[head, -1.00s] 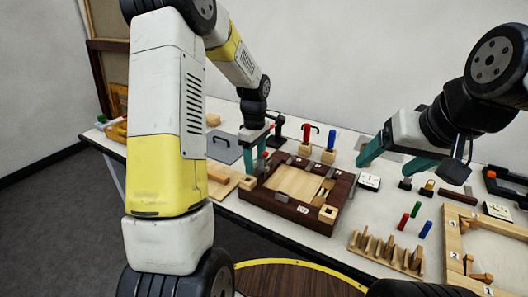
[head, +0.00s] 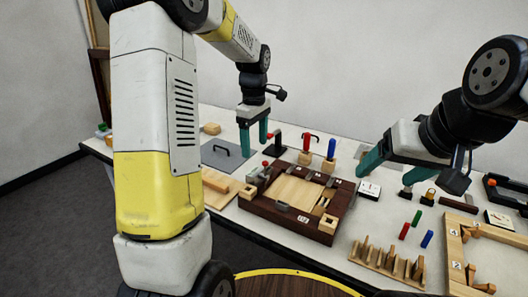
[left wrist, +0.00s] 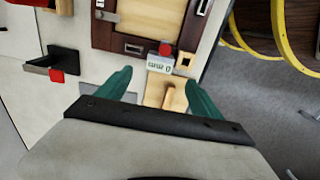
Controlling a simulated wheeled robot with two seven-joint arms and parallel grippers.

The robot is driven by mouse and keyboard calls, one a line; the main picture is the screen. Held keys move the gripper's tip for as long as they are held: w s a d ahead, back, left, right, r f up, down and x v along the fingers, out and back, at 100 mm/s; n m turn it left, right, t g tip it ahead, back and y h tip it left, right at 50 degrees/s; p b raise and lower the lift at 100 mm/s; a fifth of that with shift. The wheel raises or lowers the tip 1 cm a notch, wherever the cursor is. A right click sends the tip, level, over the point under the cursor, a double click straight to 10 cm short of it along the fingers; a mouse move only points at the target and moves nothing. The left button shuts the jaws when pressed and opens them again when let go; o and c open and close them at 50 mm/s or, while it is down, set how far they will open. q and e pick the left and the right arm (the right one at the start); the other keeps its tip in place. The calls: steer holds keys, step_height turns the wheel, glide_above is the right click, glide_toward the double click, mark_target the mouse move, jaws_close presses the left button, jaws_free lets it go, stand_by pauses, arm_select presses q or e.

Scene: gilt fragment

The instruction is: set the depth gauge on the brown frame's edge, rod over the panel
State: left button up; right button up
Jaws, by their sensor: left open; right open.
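The depth gauge (head: 258,175), a grey body with a red knob, sits at the left end of the brown frame (head: 262,204). The light wood panel (head: 292,190) lies inside the frame. In the left wrist view the gauge's display (left wrist: 159,65) and red knob show at the frame's edge (left wrist: 130,43). Its rod cannot be made out, so I cannot tell whether it is over the panel. My left gripper (head: 254,138) is open and empty above and apart from the gauge. My right gripper (head: 393,168) is open and empty, right of the frame.
A red-handled and a blue-handled tool (head: 331,151) stand behind the frame. A grey plate with a handle (head: 222,156) and a wooden board (head: 216,183) lie to the left. A wooden rack (head: 385,262) and small coloured cylinders (head: 417,218) are at the front right.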

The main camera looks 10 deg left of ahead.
arm_select(q)
steer(key=s+r+m+t, duration=0.3)
steer(key=s+r+m, duration=0.3)
steer(key=s+r, duration=0.45)
steer(key=s+d+m+t+h, duration=0.2)
steer(key=s+m, duration=0.6)
steer(key=s, duration=0.5)
steer(key=shift+s+f+m+t, duration=0.15)
steer(key=shift+s+m+t, duration=0.2)
steer(key=shift+t, duration=0.25)
arm_select(e)
steer(key=shift+o, duration=0.4)
steer(key=shift+w, duration=0.1)
